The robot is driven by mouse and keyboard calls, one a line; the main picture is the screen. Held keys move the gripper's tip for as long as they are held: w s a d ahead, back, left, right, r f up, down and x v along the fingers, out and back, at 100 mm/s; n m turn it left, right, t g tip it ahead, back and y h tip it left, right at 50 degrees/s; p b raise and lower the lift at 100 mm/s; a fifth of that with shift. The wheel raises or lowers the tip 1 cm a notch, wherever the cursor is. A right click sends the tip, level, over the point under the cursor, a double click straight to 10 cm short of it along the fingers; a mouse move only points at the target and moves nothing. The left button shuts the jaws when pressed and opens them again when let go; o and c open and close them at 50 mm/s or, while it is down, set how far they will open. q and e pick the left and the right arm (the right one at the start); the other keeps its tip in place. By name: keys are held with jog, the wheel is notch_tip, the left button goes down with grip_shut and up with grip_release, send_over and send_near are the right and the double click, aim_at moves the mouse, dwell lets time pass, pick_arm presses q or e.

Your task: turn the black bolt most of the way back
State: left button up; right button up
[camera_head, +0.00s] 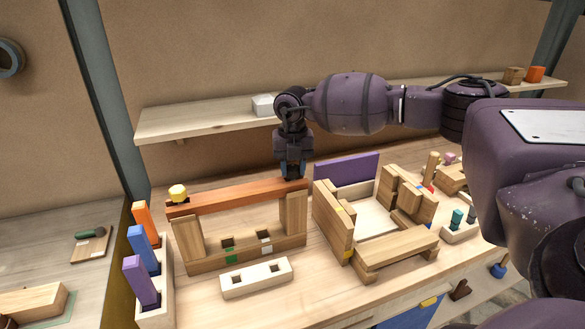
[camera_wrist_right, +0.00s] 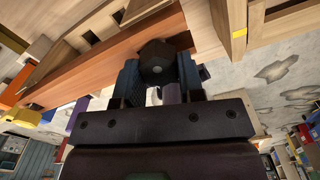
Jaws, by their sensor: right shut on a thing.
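The wooden frame stands on the workbench with an orange-brown stringer (camera_head: 238,198) across its top. My right gripper (camera_head: 292,174) points down at the right end of this stringer. In the right wrist view, the right gripper (camera_wrist_right: 157,75) is shut on the black bolt (camera_wrist_right: 155,58), with one finger on each side of its dark hexagonal head. The bolt head sits against the orange-brown stringer (camera_wrist_right: 95,72). How far the bolt is turned or stands out cannot be told. A yellow knob (camera_head: 178,192) sits at the stringer's left end. My left gripper is not in view.
A second wooden assembly (camera_head: 335,222) stands right of the frame, with a purple panel (camera_head: 346,170) behind it. A white block with slots (camera_head: 256,278) lies in front. Orange, blue and purple pieces (camera_head: 141,248) stand at the left. A shelf (camera_head: 205,121) runs behind.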

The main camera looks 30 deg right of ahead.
jog(key=shift+r+n, duration=0.1)
jog(key=shift+n, duration=0.6)
jog(key=n, duration=0.5)
jog(key=shift+d+r+n+b, duration=0.1)
jog(key=shift+r+n+b, duration=0.05)
jog(key=shift+n+b, duration=0.2)
jog(key=o, duration=1.1)
notch_tip(320, 180, up, 12)
jog(key=shift+f, duration=0.1)
